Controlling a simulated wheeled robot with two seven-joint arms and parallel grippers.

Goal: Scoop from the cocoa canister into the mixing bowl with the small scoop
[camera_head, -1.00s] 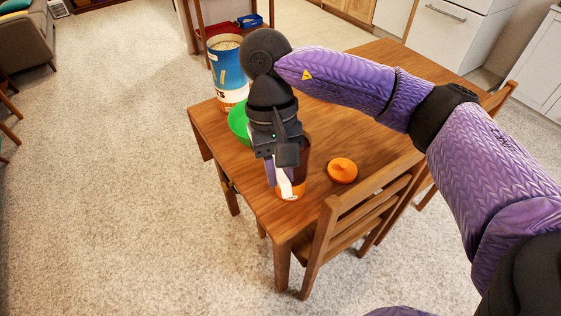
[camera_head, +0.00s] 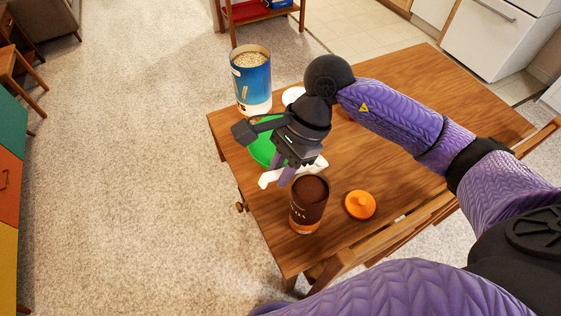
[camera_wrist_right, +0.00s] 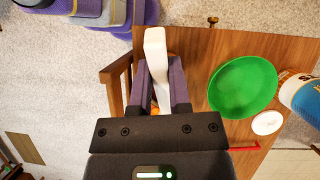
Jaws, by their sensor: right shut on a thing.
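My right gripper (camera_head: 284,173) is shut on the white small scoop (camera_head: 268,180), which lies roughly level beside the top of the cocoa canister. The scoop also shows between the purple fingers in the right wrist view (camera_wrist_right: 155,58). Whether it holds cocoa cannot be told. The open brown cocoa canister (camera_head: 307,212) stands upright near the table's front edge, with dark cocoa inside. The green mixing bowl (camera_head: 261,152) stands behind the gripper, partly hidden by it; it shows whole in the right wrist view (camera_wrist_right: 243,88). My left gripper is not in view.
An orange lid (camera_head: 360,205) lies right of the cocoa canister. A tall blue canister (camera_head: 253,82) of pale flakes stands at the far left corner, with a white lid (camera_head: 292,95) near it. A chair (camera_head: 385,250) is at the near side. The table's right part (camera_head: 450,90) is clear.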

